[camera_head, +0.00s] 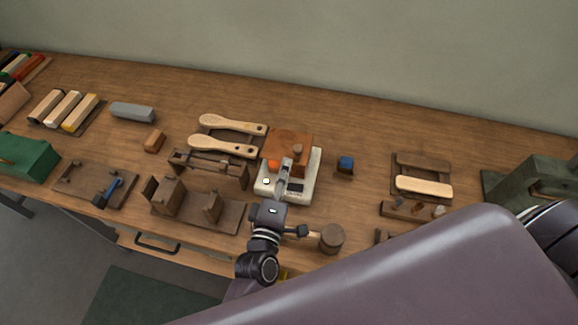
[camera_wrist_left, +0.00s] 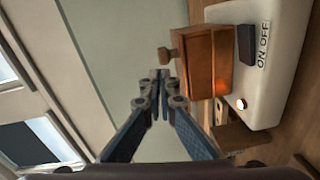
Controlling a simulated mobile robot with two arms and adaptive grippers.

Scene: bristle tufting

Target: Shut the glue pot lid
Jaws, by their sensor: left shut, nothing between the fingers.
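The glue pot is a brown box on a white base (camera_head: 303,191) with an ON/OFF switch and a small light. Its brown lid (camera_head: 288,143) with a round knob (camera_head: 297,148) lies over the top; I cannot tell whether it sits flush. An orange patch shows at its lower left. In the left wrist view the wooden knob (camera_wrist_left: 165,54) stands out from the brown pot (camera_wrist_left: 205,75), with the white base (camera_wrist_left: 272,70) at the right. My left gripper (camera_head: 286,164) is shut and empty, its fingertips (camera_wrist_left: 160,76) close to the knob, apparently apart from it. My right gripper is not in view.
Two wooden brush handles (camera_head: 232,125) lie left of the pot, behind a wooden rack (camera_head: 208,170). A round wooden piece (camera_head: 332,238) is near the front edge. Bare bench shows behind the pot.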

